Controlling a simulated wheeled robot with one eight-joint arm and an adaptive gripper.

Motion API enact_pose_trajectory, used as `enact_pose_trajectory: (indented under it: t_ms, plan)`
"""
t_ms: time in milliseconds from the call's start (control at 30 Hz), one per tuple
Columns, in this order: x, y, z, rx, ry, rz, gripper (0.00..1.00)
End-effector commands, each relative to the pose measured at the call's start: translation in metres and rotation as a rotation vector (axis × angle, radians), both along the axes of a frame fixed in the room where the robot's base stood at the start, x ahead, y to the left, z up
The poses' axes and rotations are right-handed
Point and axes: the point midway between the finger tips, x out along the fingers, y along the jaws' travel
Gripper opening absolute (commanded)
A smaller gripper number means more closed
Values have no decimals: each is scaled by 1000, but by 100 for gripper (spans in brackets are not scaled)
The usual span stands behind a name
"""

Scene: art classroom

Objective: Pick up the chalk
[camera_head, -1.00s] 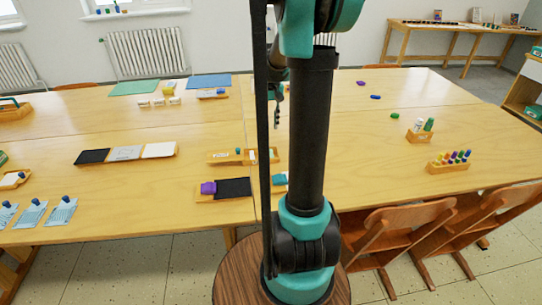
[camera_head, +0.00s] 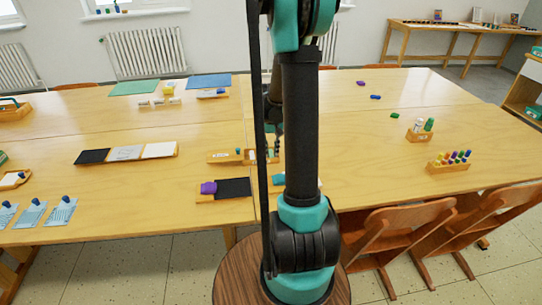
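My gripper (camera_head: 276,150) hangs behind my arm's column in the middle of the picture, mostly hidden. Its dark tip shows over the right end of a small wooden tray (camera_head: 224,160). I cannot tell whether it touches the tray, whether its fingers are open or shut, or whether it holds anything. The tray carries a small blue piece (camera_head: 238,151) and pale pieces. I cannot pick out the chalk for certain; small white pieces (camera_head: 158,101) also lie farther back on the table, left of my gripper.
A three-panel board (camera_head: 125,153) is to the left. Holders with coloured pens (camera_head: 448,166) stand right. The table between is clear. Wooden chairs (camera_head: 385,235) stand at the front right.

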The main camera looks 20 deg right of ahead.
Motion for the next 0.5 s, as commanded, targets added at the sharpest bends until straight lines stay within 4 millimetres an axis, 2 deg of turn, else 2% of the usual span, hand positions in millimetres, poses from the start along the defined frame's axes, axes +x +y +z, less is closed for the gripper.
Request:
enact_pose_trajectory:
  t_ms: [100,333,500]
  plan:
    - [0,0,-8,0,0,0,21]
    - [0,0,-9,0,0,0,21]
    - [0,0,-9,0,0,0,1]
